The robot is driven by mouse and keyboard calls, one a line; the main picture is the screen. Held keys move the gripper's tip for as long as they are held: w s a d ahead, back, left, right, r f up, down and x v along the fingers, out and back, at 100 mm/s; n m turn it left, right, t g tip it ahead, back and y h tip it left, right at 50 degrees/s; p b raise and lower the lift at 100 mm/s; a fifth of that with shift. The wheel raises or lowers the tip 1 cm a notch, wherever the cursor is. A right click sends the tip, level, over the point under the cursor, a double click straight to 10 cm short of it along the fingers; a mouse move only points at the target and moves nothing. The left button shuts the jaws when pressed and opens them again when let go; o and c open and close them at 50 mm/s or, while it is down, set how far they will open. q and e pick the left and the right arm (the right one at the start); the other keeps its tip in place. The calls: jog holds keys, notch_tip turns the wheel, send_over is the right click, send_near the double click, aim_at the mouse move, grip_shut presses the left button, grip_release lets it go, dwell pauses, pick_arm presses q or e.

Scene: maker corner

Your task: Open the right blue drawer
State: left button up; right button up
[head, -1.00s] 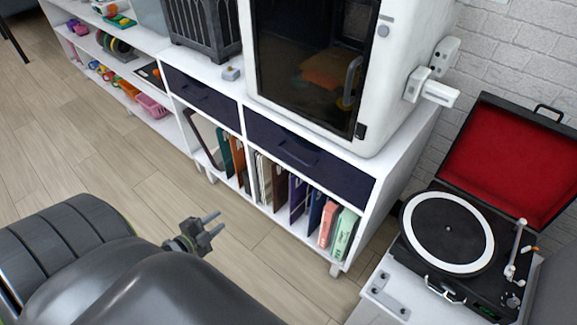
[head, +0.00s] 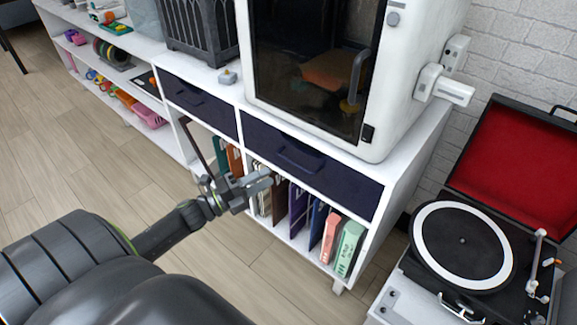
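The right blue drawer (head: 340,185) is a dark navy front with a dark bar handle (head: 300,158), set in the white cabinet under the white machine. It looks shut, flush with the cabinet. The left blue drawer (head: 215,118) beside it also looks shut. My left gripper (head: 268,179) is in front of the cabinet, below and left of the right drawer's handle in the picture. Its two fingers look apart with nothing between them, and it is not on the handle. My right gripper is not in view.
Upright folders and books (head: 297,208) fill the shelf below the drawers, behind my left gripper. A white enclosed machine (head: 405,85) stands on top of the cabinet. A record player (head: 462,245) with an open red-lined lid is at the right. The wooden floor (head: 95,170) at left is clear.

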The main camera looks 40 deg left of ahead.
pick_arm(q)
jog(key=x, duration=0.8)
jog(key=shift+p, duration=0.35)
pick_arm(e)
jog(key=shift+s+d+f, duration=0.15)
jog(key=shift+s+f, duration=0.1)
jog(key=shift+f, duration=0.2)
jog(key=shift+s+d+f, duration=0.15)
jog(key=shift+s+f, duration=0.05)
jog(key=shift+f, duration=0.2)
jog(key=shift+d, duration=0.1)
pick_arm(q)
jog(key=shift+c, duration=0.3)
grip_shut()
